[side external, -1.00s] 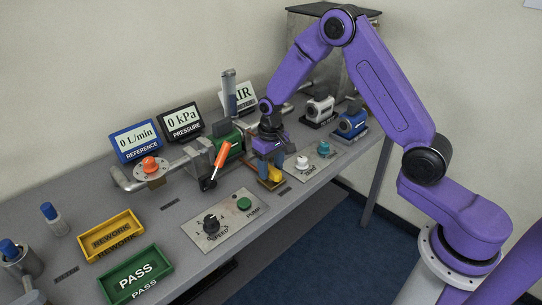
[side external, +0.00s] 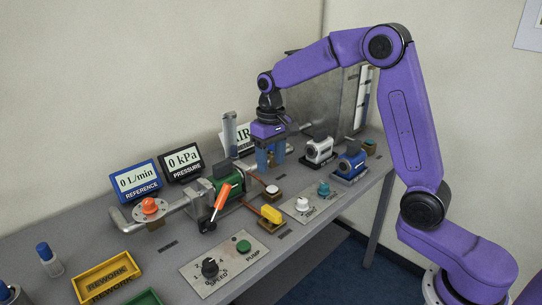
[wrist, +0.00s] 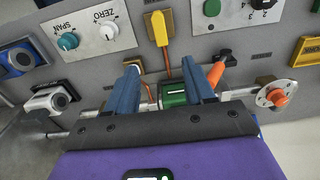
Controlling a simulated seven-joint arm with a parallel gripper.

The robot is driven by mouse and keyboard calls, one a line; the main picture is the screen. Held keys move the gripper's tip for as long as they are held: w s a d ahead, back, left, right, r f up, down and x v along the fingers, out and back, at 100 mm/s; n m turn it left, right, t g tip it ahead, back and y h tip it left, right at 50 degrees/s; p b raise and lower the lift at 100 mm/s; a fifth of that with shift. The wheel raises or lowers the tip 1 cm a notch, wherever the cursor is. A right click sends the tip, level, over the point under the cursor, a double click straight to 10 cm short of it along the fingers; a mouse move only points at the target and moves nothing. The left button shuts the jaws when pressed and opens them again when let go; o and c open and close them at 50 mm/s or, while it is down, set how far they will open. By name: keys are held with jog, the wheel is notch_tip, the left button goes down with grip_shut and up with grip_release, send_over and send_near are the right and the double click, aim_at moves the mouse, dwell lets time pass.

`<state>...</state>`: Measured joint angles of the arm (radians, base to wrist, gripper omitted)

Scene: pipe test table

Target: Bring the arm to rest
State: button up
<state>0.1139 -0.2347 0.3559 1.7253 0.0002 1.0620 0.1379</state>
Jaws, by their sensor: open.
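My gripper (side external: 270,160) is raised above the back of the table, behind the yellow-handled lever (side external: 271,214). In the wrist view, its two blue fingers (wrist: 160,72) stand apart with nothing held between them. Below and between them shows a green-bodied device (wrist: 174,96). The yellow handle (wrist: 160,28) lies beyond the fingertips, clear of them. My purple arm reaches over the table from the right, with its elbow high.
A green meter (side external: 229,182) with an orange handle (side external: 222,195) sits on the pipe line. White (side external: 320,149) and blue (side external: 350,165) devices stand right of my gripper. A control panel (side external: 222,265) and yellow REWORK tray (side external: 105,283) lie in front. Display signs (side external: 137,182) stand at the back.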

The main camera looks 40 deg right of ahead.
jog(key=shift+r, duration=0.35)
jog(key=s+a+n, duration=0.3)
jog(key=s, duration=0.5)
jog(key=s+a+n, duration=0.3)
jog(key=s, duration=0.5)
jog(key=s+d+n, duration=0.2)
jog(key=s+n, duration=0.1)
jog(key=s, duration=0.6)
jog(key=s+d+f+n, duration=0.1)
jog(key=s+n, duration=0.2)
jog(key=s, duration=0.6)
jog(key=shift+d+f+n, duration=0.2)
jog(key=shift+d+n, duration=0.15)
jog(key=shift+n, duration=0.05)
dwell(1.9)
